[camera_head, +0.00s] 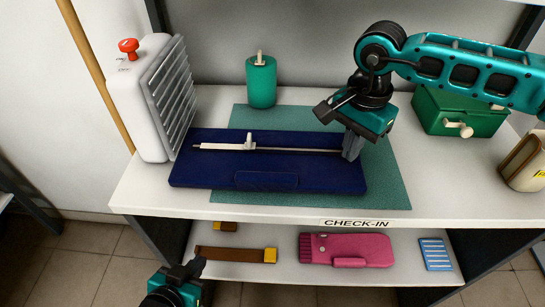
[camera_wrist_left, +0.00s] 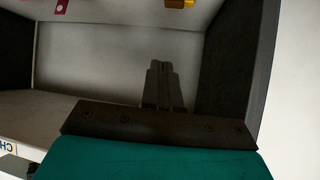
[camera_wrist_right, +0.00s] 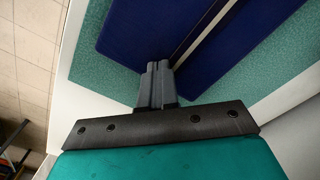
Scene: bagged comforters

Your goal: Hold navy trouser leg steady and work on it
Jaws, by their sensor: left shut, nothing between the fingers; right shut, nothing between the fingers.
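The navy trouser leg (camera_head: 215,170) lies flat on a teal mat (camera_head: 395,190) on the upper shelf. A thin pale line runs lengthwise along it, with a white slider-like piece (camera_head: 230,145) towards its left part. My right gripper (camera_head: 350,146) is shut and empty, fingers down at the right end of the leg by the line's end. In the right wrist view its shut fingertips (camera_wrist_right: 156,64) show beside the navy cloth (camera_wrist_right: 137,30); contact cannot be told. My left gripper (camera_head: 188,268) is low at the front, below the upper shelf, shut and empty; its fingers (camera_wrist_left: 162,66) show in the left wrist view.
A white ridged box with a red knob (camera_head: 155,95) stands left of the leg. A teal cylinder (camera_head: 261,82) is behind, a green box (camera_head: 450,112) right, a beige cup-like item (camera_head: 522,165) far right. The lower shelf holds a pink item (camera_head: 340,250) and a brown strip (camera_head: 230,254).

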